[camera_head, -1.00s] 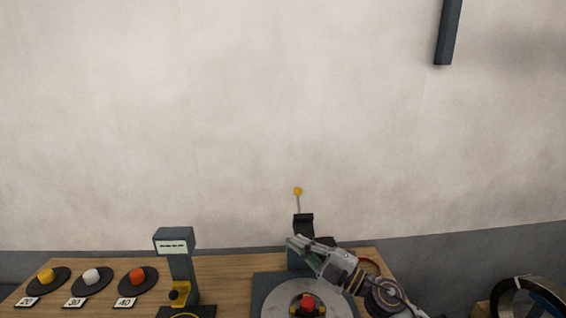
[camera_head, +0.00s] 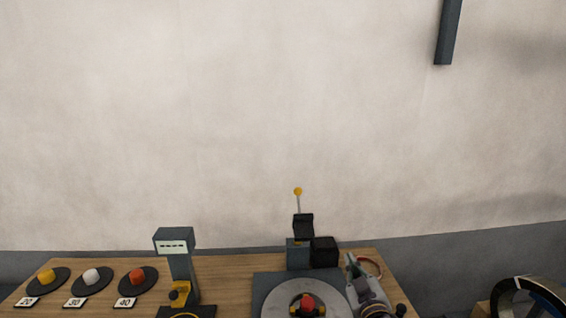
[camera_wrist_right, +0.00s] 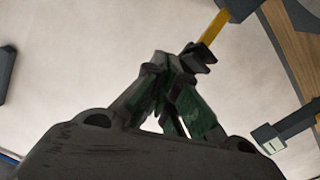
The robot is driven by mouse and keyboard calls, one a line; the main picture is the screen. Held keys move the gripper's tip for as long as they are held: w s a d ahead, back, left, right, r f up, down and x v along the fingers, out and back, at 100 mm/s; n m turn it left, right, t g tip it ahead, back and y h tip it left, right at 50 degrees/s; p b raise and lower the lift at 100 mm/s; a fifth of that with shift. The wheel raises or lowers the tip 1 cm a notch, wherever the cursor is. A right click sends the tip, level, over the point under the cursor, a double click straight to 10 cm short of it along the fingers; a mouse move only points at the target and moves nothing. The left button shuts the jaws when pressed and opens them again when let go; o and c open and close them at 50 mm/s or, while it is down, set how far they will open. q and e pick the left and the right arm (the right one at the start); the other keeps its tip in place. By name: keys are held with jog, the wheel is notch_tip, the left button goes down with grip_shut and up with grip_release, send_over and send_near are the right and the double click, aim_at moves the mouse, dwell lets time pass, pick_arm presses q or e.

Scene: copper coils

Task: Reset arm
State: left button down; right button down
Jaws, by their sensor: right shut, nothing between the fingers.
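My left gripper is not in view.
A dark machine with a yellow-tipped lever (camera_head: 298,191) stands behind the plate. A display post (camera_head: 175,244) stands left of it. Yellow (camera_head: 46,275), white (camera_head: 92,275) and red (camera_head: 137,275) pieces sit on black discs. A large coil (camera_head: 528,299) is at lower right.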

jog(key=s+d+f+m+g+h, duration=0.2)
jog(key=s+d+f+m+g, duration=0.2)
jog(key=s+f+g, duration=0.55)
jog(key=s+f+g+y, duration=0.1)
jog(key=s+f+g, duration=0.1)
jog(key=s+f, duration=0.45)
jog(key=s+f+g+y, duration=0.1)
jog(key=s+f+g, duration=0.25)
jog(key=s, duration=0.55)
notch_tip(320, 180, down, 34)
jog(key=s+b, duration=0.1)
jog(key=s, duration=0.1)
jog(key=s+d+f+g+b, duration=0.1)
jog(key=s+d+f, duration=0.2)
jog(key=s+f, duration=1.9)
jog(key=shift+s+n+h+b, duration=0.3)
jog(key=shift+s+b, duration=0.1)
jog(key=shift+s, duration=0.1)
jog(key=shift+f, duration=0.1)
